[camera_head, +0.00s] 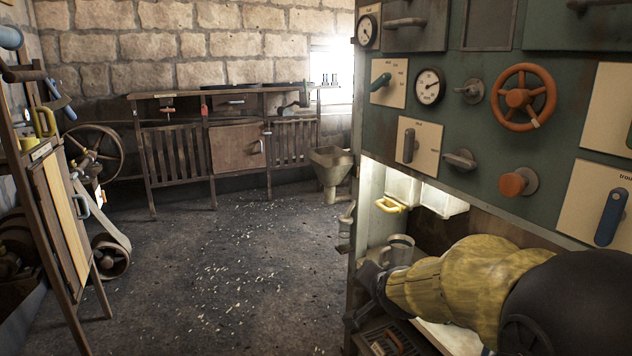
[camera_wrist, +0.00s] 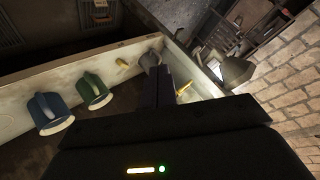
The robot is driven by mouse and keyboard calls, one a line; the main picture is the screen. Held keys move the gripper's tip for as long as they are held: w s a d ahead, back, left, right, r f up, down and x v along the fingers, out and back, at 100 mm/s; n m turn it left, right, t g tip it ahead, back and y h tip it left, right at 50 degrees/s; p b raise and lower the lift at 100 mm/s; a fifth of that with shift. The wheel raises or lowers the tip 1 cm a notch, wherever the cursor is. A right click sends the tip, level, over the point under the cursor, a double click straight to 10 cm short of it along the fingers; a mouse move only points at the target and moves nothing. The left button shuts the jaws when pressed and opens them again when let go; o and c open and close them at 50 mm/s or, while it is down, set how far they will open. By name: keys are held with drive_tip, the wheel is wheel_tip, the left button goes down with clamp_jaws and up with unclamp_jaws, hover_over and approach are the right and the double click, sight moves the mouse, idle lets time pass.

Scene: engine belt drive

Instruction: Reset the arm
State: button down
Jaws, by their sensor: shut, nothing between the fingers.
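My arm, in a yellow sleeve, reaches in from the lower right in the head view, in front of the lit recess under the green panel. My gripper (camera_head: 362,298) is at the recess's left edge, dark and partly hidden by the sleeve. In the wrist view my gripper (camera_wrist: 168,82) shows its two dark fingers together, shut and empty. They point toward the corner of a pale shelf or frame (camera_wrist: 125,55).
A grey metal mug (camera_head: 398,251) stands in the recess near my gripper, below a yellow handle (camera_head: 390,205). The wrist view shows a blue mug (camera_wrist: 46,112) and a green mug (camera_wrist: 94,91). The green panel (camera_head: 450,130) overhangs my arm. Open floor (camera_head: 230,260) lies left.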

drive_tip(key=s+d+f+n+g, duration=0.2)
drive_tip(key=s+f+n+g, duration=0.3)
drive_tip(key=s, duration=0.6)
drive_tip(key=s+d+f+n+g, duration=0.1)
drive_tip(key=s+f+n+g, duration=0.2)
drive_tip(key=s+f, duration=0.55)
drive_tip(key=w+p+v, duration=0.2)
drive_tip(key=p+v, duration=1)
drive_tip(key=p, duration=0.1)
drive_tip(key=w+a+r+p+v, duration=0.1)
drive_tip(key=w+p+v, duration=0.2)
drive_tip(key=p+v, duration=1)
drive_tip(key=w+r+p+v, duration=0.1)
drive_tip(key=w+p+v, duration=0.1)
drive_tip(key=p+v, duration=1.1)
drive_tip(key=shift+w+a+r, duration=0.15)
drive_tip(key=shift+w+r, duration=0.1)
drive_tip(key=shift+w, duration=0.05)
